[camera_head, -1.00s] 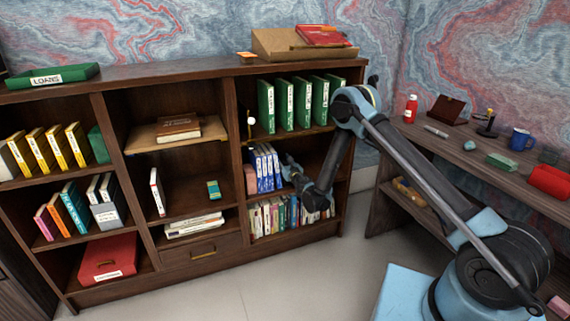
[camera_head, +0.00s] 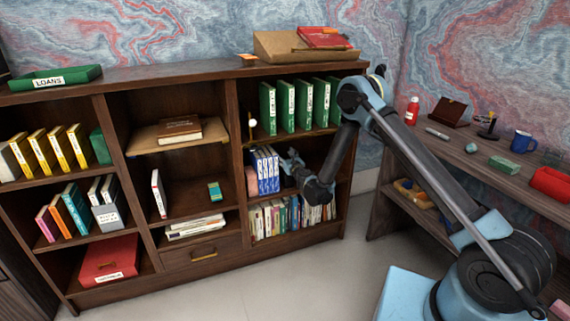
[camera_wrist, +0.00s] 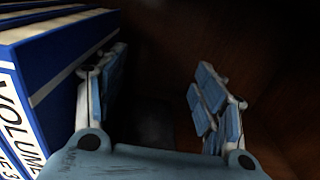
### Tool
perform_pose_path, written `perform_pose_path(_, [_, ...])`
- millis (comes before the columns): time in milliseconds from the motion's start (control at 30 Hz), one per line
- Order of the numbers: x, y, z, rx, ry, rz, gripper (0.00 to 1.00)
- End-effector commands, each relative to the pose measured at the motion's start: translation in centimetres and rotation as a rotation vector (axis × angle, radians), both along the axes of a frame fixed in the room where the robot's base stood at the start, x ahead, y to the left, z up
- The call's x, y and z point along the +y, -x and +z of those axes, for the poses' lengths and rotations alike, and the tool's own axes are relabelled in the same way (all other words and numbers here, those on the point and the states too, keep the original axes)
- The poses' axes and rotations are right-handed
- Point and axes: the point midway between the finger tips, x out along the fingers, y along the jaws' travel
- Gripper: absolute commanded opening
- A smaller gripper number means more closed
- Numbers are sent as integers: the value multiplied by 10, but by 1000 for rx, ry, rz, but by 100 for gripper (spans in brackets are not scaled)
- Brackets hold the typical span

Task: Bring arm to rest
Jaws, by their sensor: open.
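My gripper (camera_head: 291,161) is at the right-hand bay of the bookcase, at the middle shelf, just right of a row of blue volumes (camera_head: 266,170). In the wrist view its two fingers (camera_wrist: 165,95) stand apart with nothing between them. My arm is stretched out from the lower right to the shelf.
The bookcase (camera_head: 235,110) has green binders (camera_head: 286,107) above my gripper and a row of mixed books (camera_head: 270,218) below it. A desk (camera_head: 470,160) with a red bottle (camera_head: 412,111) and a blue mug (camera_head: 523,142) stands right of my arm. The floor in front is clear.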

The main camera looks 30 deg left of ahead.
Motion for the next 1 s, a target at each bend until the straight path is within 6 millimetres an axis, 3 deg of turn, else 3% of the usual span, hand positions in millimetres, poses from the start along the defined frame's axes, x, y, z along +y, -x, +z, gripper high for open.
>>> perform_pose_path(300, [0,0,43,1,1,0,65])
perform_pose_path(733, [-3,-2,56,10,-7,-8,65])
perform_pose_path(867, [-21,-18,58,78,-63,-62,65])
perform_pose_path(1000, [-73,-54,62,247,-219,-205,65])
